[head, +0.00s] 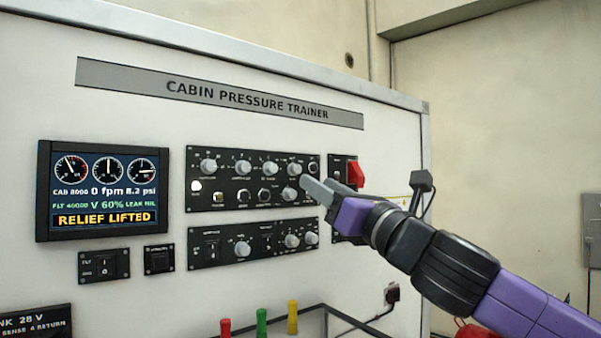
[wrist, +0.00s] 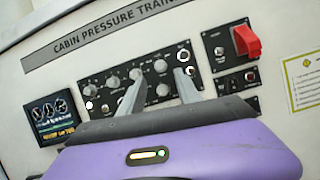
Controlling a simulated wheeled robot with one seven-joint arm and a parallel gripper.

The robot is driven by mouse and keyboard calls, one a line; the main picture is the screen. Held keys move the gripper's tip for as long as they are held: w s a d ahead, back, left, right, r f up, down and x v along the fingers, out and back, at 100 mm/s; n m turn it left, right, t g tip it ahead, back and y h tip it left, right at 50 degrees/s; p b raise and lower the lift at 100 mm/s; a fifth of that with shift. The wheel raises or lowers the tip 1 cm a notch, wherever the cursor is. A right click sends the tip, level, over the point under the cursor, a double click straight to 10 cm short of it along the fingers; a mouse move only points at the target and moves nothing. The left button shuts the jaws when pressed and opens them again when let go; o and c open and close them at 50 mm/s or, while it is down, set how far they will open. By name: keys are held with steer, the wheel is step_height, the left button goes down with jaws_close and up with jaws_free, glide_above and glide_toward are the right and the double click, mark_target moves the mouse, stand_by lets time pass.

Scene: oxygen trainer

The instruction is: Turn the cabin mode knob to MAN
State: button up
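The upper black control panel (head: 226,186) carries several grey knobs, including a left one (head: 208,165) and one near its right end (head: 294,169). The labels are too small to read, so I cannot tell which knob is the cabin mode knob or where it points. My gripper (head: 314,188) is in front of the panel's right part. In the wrist view my gripper (wrist: 158,76) has its two grey fingers apart, with nothing held. A knob (wrist: 160,66) and a lower knob (wrist: 162,90) show between the fingers; contact is not visible.
A display (head: 103,190) at left reads "RELIEF LIFTED". A lower panel (head: 265,257) has more knobs. A red guarded switch (head: 355,173) is close beside my gripper; it also shows in the wrist view (wrist: 246,41). Red, green (head: 261,322) and yellow levers stand below.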

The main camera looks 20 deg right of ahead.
mark_target(298, 170)
steer(key=p+x, duration=0.2)
steer(key=x, duration=0.4)
steer(key=shift+w+a+r+p, duration=0.1)
steer(key=shift+w+r+p, duration=0.15)
steer(key=shift+w+p, duration=0.1)
steer(key=shift+c, duration=0.2)
jaws_close()
